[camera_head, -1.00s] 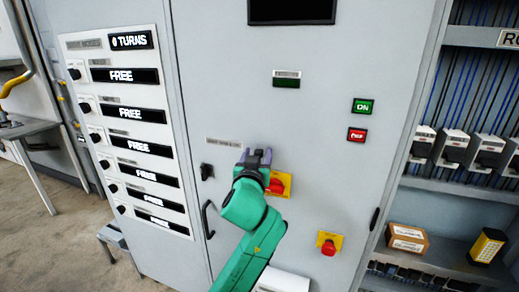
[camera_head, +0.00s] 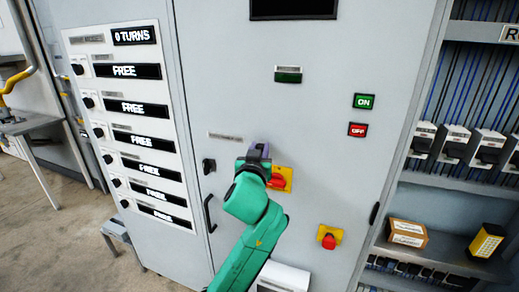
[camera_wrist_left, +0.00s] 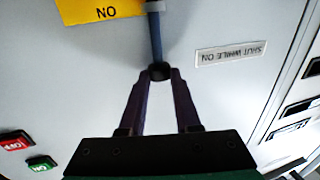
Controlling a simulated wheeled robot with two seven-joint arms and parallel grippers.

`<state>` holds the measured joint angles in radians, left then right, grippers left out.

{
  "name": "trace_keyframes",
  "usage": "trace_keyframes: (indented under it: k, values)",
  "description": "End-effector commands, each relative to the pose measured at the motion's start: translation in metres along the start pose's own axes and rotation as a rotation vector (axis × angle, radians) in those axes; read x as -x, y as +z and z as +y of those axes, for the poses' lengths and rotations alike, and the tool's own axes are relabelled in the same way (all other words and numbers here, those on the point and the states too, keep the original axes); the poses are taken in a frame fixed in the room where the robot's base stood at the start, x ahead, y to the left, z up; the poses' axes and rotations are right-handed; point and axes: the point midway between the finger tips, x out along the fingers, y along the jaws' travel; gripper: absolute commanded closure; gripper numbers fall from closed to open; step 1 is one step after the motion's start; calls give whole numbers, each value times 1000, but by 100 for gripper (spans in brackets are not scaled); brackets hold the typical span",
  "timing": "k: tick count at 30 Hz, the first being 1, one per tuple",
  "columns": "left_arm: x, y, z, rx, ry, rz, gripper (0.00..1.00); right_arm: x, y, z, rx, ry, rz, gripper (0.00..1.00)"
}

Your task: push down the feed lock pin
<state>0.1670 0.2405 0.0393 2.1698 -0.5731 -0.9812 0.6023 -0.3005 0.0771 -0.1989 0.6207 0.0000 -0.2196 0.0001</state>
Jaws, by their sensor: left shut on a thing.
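My left gripper (camera_head: 258,152) is in front of the grey cabinet door, just above and left of a red switch on a yellow plate (camera_head: 286,182). In the left wrist view its two dark fingers (camera_wrist_left: 158,76) converge and are shut on the dark round end (camera_wrist_left: 158,69) of a slim blue-grey rod (camera_wrist_left: 156,38). The rod looks like the feed lock pin. In the head view my gripper and arm hide the rod. My right gripper is not in view.
A label (camera_wrist_left: 230,51) reading SHUT WHILE ON sits beside the rod. A black rotary knob (camera_head: 208,165) and a door handle (camera_head: 209,213) are left of my gripper. A red emergency button (camera_head: 328,239) is lower right.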

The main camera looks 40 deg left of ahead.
Motion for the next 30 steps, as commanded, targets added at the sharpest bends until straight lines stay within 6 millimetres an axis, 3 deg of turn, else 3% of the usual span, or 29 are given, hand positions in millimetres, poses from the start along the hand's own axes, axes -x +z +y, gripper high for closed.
trace_keyframes:
  k: [24,26,30]
  values:
    - [0,1,0,0,-1,-3,100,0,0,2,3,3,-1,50]
    - [0,6,0,0,-1,-4,100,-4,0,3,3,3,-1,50]
    - [0,34,0,4,1,-4,100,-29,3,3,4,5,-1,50]
